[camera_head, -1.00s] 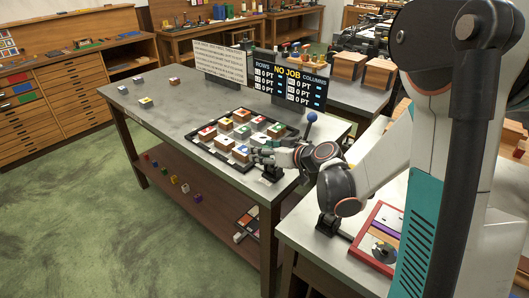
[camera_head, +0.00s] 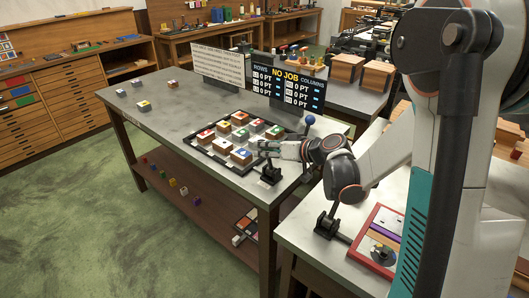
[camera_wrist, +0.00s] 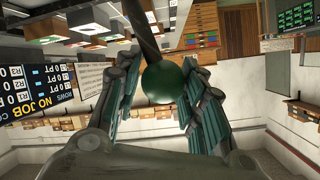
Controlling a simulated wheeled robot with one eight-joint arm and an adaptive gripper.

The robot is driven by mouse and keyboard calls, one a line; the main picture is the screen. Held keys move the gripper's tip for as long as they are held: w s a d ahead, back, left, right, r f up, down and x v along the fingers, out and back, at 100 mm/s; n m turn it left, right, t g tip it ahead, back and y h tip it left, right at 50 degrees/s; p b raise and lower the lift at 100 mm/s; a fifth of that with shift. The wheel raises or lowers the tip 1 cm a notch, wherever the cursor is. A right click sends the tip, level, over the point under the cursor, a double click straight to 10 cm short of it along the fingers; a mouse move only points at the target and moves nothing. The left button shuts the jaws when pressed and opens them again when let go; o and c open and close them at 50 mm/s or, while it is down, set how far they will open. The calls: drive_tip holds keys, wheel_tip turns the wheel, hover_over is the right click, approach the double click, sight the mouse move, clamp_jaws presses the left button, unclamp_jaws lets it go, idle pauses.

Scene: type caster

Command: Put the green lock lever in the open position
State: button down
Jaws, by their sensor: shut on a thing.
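The green lock lever shows in the wrist view as a round green ball knob (camera_wrist: 165,82) on a dark rod. The knob sits between the fingers of my gripper (camera_wrist: 160,95), which is shut on it. In the head view my gripper (camera_head: 262,148) is at the front right corner of the black tray, above a black lever base (camera_head: 270,173). The fingers hide the green knob there. The rest of the base is visible on the table top.
The tray (camera_head: 196,150) holds several wooden blocks with coloured tops. A blue-knobbed lever (camera_head: 309,120) stands at its back right. A NO JOB sign (camera_head: 288,86) and a text board (camera_head: 217,67) stand behind. The table's left part is mostly clear.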

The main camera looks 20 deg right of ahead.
drive_tip(key=shift+w+d+r+m+g+y, duration=0.15)
drive_tip(key=shift+w+d+m+y, duration=0.1)
drive_tip(key=shift+w+d+m, duration=0.15)
drive_tip(key=shift+w+d+f+m+g+y, duration=0.1)
drive_tip(key=shift+w+d+m+g+y, duration=0.15)
drive_tip(key=shift+d, duration=0.25)
drive_tip(key=shift+w+d+m+y+b, duration=0.45)
drive_tip(key=shift+w+d+m+y, duration=0.15)
drive_tip(key=shift+d+m, duration=0.35)
drive_tip(key=c, duration=1.1)
unclamp_jaws()
drive_tip(key=v, duration=0.7)
drive_tip(key=shift+s+d+r, duration=0.1)
drive_tip(key=shift+d, duration=0.05)
